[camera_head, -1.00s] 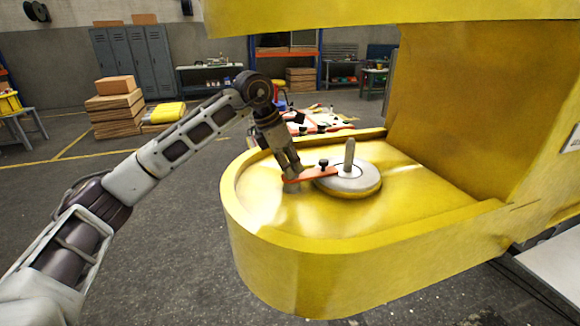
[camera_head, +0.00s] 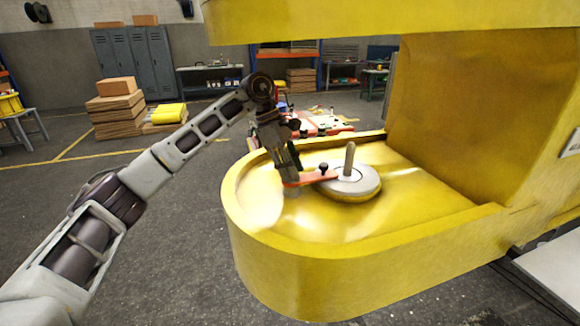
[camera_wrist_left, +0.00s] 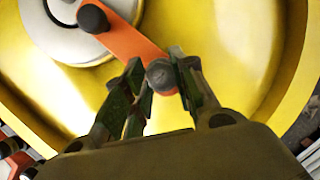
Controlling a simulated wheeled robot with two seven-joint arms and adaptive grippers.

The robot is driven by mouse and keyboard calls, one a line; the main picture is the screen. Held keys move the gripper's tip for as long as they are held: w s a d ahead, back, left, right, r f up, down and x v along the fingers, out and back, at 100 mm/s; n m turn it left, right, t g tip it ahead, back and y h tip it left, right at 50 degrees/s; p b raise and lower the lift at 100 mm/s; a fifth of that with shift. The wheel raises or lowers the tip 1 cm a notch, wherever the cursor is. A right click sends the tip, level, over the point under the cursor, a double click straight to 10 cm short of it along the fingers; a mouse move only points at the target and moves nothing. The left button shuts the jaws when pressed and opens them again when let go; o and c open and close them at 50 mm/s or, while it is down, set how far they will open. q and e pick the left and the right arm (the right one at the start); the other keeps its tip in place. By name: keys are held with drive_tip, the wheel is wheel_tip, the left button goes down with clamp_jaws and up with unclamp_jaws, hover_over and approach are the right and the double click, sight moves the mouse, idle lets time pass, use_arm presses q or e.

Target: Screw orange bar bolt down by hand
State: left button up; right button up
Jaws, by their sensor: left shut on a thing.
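The orange bar (camera_head: 310,178) lies from the grey disc (camera_head: 352,183) out to the left over the yellow boom housing. It also shows in the left wrist view (camera_wrist_left: 132,43). A dark knob (camera_head: 323,167) stands on the bar near the disc, and a grey pin (camera_head: 349,158) rises from the disc. The round grey bolt head (camera_wrist_left: 161,75) is at the bar's outer end. My left gripper (camera_wrist_left: 165,78) points down over that end and is shut on the bolt, with a finger on each side. The bolt's shank is hidden. My right gripper is not in view.
The yellow housing has a raised rim (camera_head: 300,240) around the disc and a tall wall (camera_head: 450,110) at the right. A yellow upper plate (camera_head: 390,15) overhangs it. A table with orange parts (camera_head: 325,125) stands behind.

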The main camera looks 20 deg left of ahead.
use_arm(q)
drive_tip(key=m+g, duration=0.1)
drive_tip(key=m, duration=0.1)
drive_tip(key=m+g+p, duration=0.1)
drive_tip(key=m, duration=0.2)
drive_tip(key=shift+w+d+r, duration=0.1)
drive_tip(key=shift+w+r, duration=0.05)
drive_tip(key=m+p, duration=0.1)
drive_tip(key=m, duration=0.1)
drive_tip(key=shift+w+m+g+y, duration=0.1)
drive_tip(key=shift+m+g+y, duration=0.3)
drive_tip(key=m+y+p, duration=0.1)
drive_tip(key=m, duration=0.1)
drive_tip(key=m+g+p, duration=0.1)
drive_tip(key=m+p, duration=0.1)
drive_tip(key=m, duration=0.1)
drive_tip(key=shift+w+d+r+y, duration=0.1)
drive_tip(key=shift+r+y, duration=0.05)
drive_tip(key=shift+y, duration=0.25)
drive_tip(key=shift+m+g+y+p, duration=0.3)
drive_tip(key=shift+m+y+p, duration=0.25)
drive_tip(key=shift+m, duration=1.35)
drive_tip(key=o, duration=0.9)
drive_tip(key=shift+o, duration=0.6)
drive_tip(key=shift+f, duration=0.25)
